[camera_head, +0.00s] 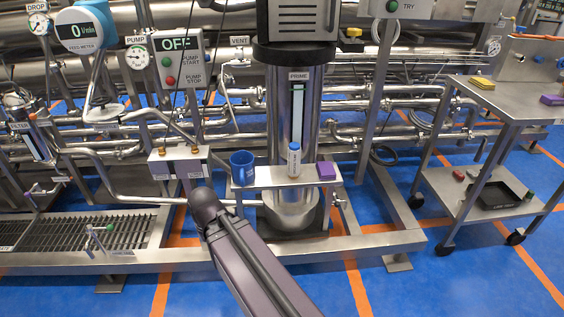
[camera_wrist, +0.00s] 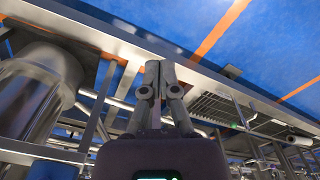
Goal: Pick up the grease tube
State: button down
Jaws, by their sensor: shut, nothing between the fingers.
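A slim white tube with a blue top (camera_head: 294,160), the likeliest grease tube, stands upright on the small steel shelf (camera_head: 262,182) in front of the steel column. It is not clearly seen in the wrist view. My arm rises from the bottom of the head view and its dark end lies left of and below the shelf; my fingers cannot be made out there. In the wrist view my gripper (camera_wrist: 160,68) has its two fingers together, with nothing held between them. It is apart from the tube.
A blue mug (camera_head: 242,168) stands left of the tube and a purple block (camera_head: 326,171) right of it, on the same shelf. A twin-valve box (camera_head: 180,161) and pipes are close by on the left. A steel cart (camera_head: 440,190) stands at right. Blue floor in front is open.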

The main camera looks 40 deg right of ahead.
aim_at(294, 150)
jog(key=z, duration=0.85)
jog(key=k, duration=0.35)
jog(key=z, duration=0.15)
